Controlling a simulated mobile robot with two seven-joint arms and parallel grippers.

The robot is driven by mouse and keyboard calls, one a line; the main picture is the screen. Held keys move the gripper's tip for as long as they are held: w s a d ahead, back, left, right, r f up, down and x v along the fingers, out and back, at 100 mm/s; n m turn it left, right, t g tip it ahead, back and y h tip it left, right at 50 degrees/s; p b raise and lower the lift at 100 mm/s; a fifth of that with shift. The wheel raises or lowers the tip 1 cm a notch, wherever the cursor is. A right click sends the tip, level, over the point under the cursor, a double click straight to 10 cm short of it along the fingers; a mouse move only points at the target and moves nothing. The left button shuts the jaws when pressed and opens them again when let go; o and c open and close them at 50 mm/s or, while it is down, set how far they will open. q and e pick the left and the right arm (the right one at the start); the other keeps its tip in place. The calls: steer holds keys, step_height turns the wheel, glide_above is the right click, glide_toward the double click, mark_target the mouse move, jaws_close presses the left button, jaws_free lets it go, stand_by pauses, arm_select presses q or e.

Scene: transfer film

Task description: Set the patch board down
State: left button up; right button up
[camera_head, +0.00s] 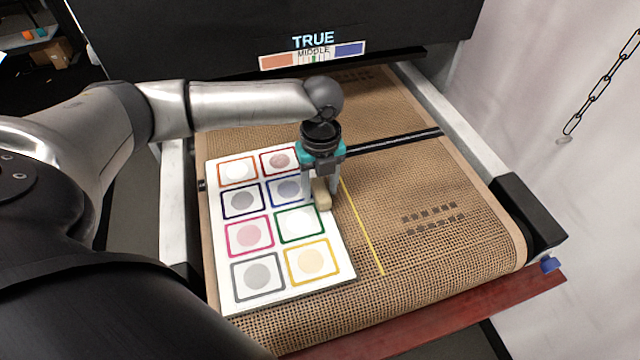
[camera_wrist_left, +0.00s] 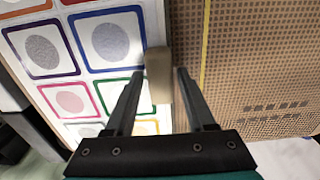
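The patch board (camera_head: 272,205) is a white panel with several coloured square frames, each around a round patch. It lies on the brown mesh belt, left of a yellow line (camera_head: 362,228). A beige block-like handle (camera_head: 321,198) stands at the board's right edge. My left gripper (camera_head: 320,188) is above that edge, with its fingers pointing down on either side of the handle. In the left wrist view the handle (camera_wrist_left: 158,75) is between the fingertips (camera_wrist_left: 159,75), with small gaps visible on both sides. The board (camera_wrist_left: 92,70) also shows there. My right gripper is not in view.
The mesh belt (camera_head: 440,190) is free right of the yellow line, apart from a dark bar (camera_head: 393,142) across it. Rails flank the belt. A dark panel reading "TRUE" (camera_head: 313,38) stands at the back. A chain (camera_head: 603,85) hangs at right.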

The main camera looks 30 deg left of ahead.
arm_select(q)
steer(key=shift+o, duration=0.8)
steer(key=shift+r, duration=0.3)
step_height(320, 180, up, 12)
steer(key=p, duration=0.2)
steer(key=shift+f, duration=0.15)
steer(key=shift+d+f, duration=0.1)
